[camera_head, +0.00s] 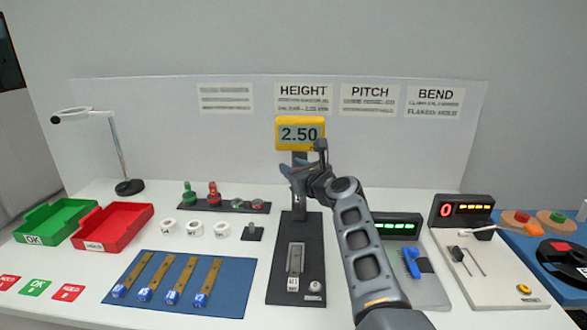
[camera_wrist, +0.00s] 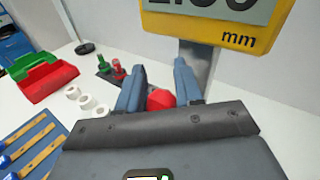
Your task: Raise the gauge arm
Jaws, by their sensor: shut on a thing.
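The height gauge stands in the middle of the table, with a yellow display (camera_head: 300,133) reading 2.50 on a grey post and a dark base plate (camera_head: 283,285). The display also shows large at the top of the wrist view (camera_wrist: 218,22). My gripper (camera_head: 293,178) is in front of the post, just below the display. In the wrist view my gripper (camera_wrist: 160,92) has its two blue-grey fingers around a red knob (camera_wrist: 161,99), shut on it. The gauge arm itself is mostly hidden behind my gripper and wrist. A grey slot piece with a small label (camera_head: 295,262) lies on the base plate.
Left are a blue mat (camera_head: 233,303) with several strips, white rings (camera_head: 194,229), a peg rack (camera_head: 226,206), and red (camera_head: 128,236) and green (camera_head: 50,236) trays. Right are a green-lit unit (camera_head: 398,226) and a red-lit unit (camera_head: 462,209).

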